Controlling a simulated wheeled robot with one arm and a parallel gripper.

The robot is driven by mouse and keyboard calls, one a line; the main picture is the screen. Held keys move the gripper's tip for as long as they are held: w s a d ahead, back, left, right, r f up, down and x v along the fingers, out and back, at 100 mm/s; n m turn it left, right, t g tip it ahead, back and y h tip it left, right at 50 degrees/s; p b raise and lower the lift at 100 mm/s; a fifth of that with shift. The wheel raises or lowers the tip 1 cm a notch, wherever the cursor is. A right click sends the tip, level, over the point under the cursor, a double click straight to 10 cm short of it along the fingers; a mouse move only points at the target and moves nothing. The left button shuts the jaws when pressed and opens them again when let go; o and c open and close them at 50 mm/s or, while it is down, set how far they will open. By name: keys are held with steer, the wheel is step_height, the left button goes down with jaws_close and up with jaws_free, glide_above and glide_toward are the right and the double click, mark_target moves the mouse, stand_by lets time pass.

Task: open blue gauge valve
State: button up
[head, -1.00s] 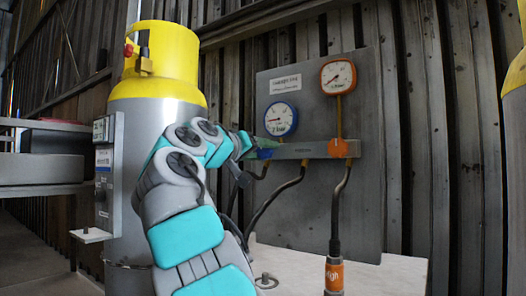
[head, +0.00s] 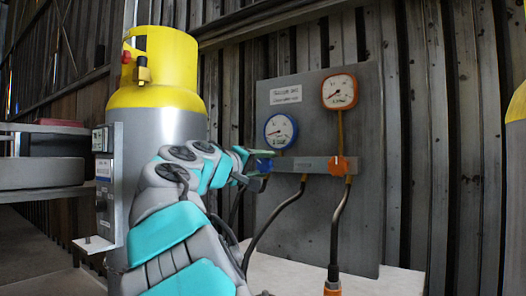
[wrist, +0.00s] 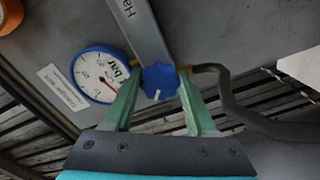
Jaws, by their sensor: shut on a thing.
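The blue gauge valve is a blue knob (wrist: 160,82) with a white mark, on the grey manifold bar (wrist: 148,35) below the blue-rimmed gauge (wrist: 100,75). My gripper (wrist: 158,88) has its two green fingers on either side of the knob, shut on it, in the wrist view. In the head view the knob (head: 264,165) shows beside my gripper (head: 250,162), partly hidden by it. The blue-rimmed gauge (head: 280,131) stands just above the knob, with its needle visible on a white face.
An orange gauge (head: 339,92) and orange knob (head: 343,165) sit to the right on the same grey panel (head: 365,215). Dark hoses (head: 272,215) hang below the bar. A yellow-topped gas cylinder (head: 160,70) stands at left, behind my arm.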

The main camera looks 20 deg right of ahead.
steer(key=r+n+p, duration=0.1)
steer(key=n+p, duration=0.1)
steer(key=shift+p, duration=0.3)
steer(key=n+p, duration=0.4)
steer(key=p, duration=0.2)
steer(key=shift+f+n, duration=0.15)
steer(key=shift+n, duration=0.15)
steer(key=shift+f+n+p, duration=0.25)
steer(key=shift+n+p, duration=0.55)
steer(key=shift+n, duration=0.4)
steer(key=shift+f+n, duration=0.15)
steer(key=shift+n, duration=1.05)
steer(key=o, duration=1.4)
steer(key=shift+a, duration=0.1)
